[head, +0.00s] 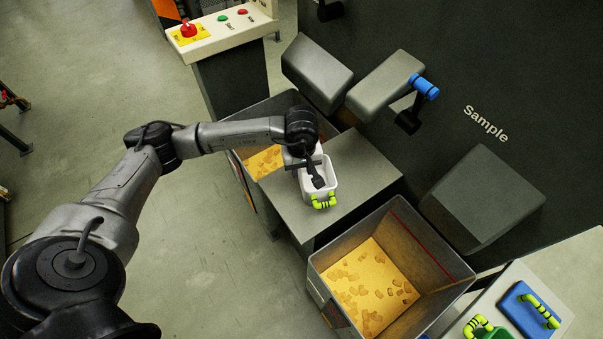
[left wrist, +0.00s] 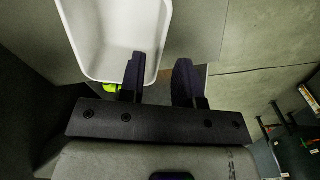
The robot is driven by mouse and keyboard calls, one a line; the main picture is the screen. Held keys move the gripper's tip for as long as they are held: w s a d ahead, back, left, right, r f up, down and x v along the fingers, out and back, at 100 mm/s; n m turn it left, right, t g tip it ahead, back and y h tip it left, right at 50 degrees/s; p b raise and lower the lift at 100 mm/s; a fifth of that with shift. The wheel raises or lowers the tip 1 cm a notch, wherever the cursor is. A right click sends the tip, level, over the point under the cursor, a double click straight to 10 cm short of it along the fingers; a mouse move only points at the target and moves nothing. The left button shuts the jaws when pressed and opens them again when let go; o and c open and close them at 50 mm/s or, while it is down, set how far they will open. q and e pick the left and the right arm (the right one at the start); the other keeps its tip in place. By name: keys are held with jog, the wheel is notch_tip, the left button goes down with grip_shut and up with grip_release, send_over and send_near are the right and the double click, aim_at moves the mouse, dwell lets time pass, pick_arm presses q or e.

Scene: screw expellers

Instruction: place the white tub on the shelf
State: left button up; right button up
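The white tub (head: 333,177), with a yellow-green handle (head: 323,202) on its near side, appears to stand upright on the grey shelf (head: 365,172) between two bins. My left gripper (head: 316,178) is over the tub, partly covering its inside. In the left wrist view the white tub (left wrist: 112,35) is at the upper left. My left gripper (left wrist: 159,82) shows its two fingers apart there, one overlapping the tub's inside and the other beyond its wall. Nothing is clamped between them. A bit of the handle (left wrist: 111,88) shows under one finger. My right gripper is not in view.
A bin of yellow pieces (head: 372,287) stands in front of the shelf, another (head: 262,162) behind it. Grey chutes (head: 318,72) and a blue-gripped lever (head: 424,87) project from the dark machine wall. A blue tub (head: 524,305) and a green one (head: 490,334) sit lower right.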

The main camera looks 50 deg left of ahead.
pick_arm(q)
notch_tip(320, 180, up, 6)
jog(key=shift+f+p, duration=0.1)
jog(key=shift+p, duration=0.4)
jog(key=s+d+n+h, duration=0.35)
jog(key=d+h, duration=0.75)
jog(key=d, duration=0.9)
jog(key=d+r+n+t+h, duration=0.4)
jog(key=r+n+t+h, duration=0.3)
jog(key=r+n+t, duration=0.75)
jog(key=s+a+f+n+y, duration=0.2)
jog(key=a+f+n+y, duration=0.55)
jog(key=n, duration=0.85)
jog(key=s+a+f+n+y, duration=0.2)
jog(key=a+f+n+y, duration=0.3)
jog(key=f+n+y, duration=0.8)
jog(key=s+f+n+g+h, duration=0.1)
jog(key=s+f+n+g, duration=0.2)
jog(key=s+n+g, duration=0.2)
jog(key=s+f+n+g+h, duration=0.1)
jog(key=s+f+n+g, duration=0.3)
jog(key=s, duration=0.8)
jog(key=shift+s+d+n+g+h, duration=0.2)
jog(key=shift+d+n+g+h, duration=0.15)
jog(key=shift+n+g, duration=0.7)
